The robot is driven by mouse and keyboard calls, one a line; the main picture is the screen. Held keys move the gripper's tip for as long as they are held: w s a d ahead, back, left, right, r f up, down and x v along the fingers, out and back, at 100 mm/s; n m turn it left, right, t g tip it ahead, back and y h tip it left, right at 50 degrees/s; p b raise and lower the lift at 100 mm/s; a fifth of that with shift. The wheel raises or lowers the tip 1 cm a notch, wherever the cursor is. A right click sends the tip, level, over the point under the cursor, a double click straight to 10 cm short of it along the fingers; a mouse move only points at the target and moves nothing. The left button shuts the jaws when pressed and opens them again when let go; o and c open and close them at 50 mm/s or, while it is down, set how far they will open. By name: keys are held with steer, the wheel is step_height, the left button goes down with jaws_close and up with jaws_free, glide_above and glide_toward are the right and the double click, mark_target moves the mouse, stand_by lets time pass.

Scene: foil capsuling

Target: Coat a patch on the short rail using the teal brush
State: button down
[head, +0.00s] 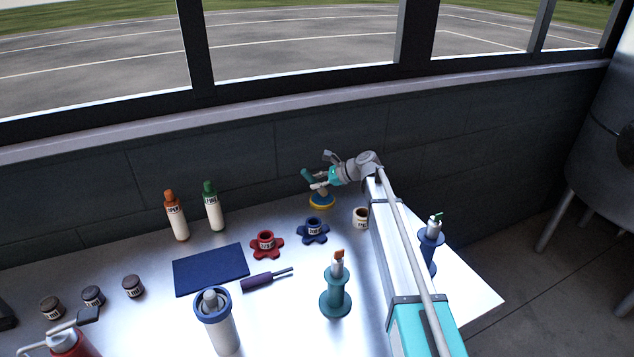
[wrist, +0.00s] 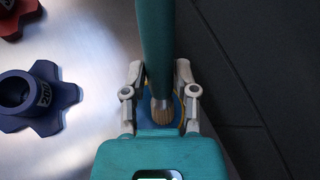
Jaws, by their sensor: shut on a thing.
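My gripper (head: 319,184) is at the back of the table, near the dark wall. It is shut on the teal brush (head: 307,175), whose handle rises between the fingers. In the wrist view, the teal handle (wrist: 154,45) runs between the two fingers (wrist: 157,88), and a pale tan part (wrist: 162,112) shows at its lower end. A round blue and yellow piece (head: 322,201) is just below the gripper; I cannot tell whether the brush touches it. I cannot make out which thing is the short rail.
A blue lobed holder (head: 313,231) and a red one (head: 266,245) stand in front. A small labelled jar (head: 361,217) is to the right. Orange-capped (head: 175,217) and green-capped (head: 213,207) bottles stand left. A teal spool-shaped stand (head: 335,298) is nearer. The wall (head: 260,160) is close behind.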

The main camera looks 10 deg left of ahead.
steer(key=shift+f+b, duration=0.45)
stand_by(1.9)
steer(key=shift+r, duration=0.1)
steer(key=shift+r+p, duration=3.4)
steer(key=shift+p, duration=0.15)
step_height(320, 180, up, 17)
steer(key=p, duration=1.7)
steer(key=shift+a, duration=0.15)
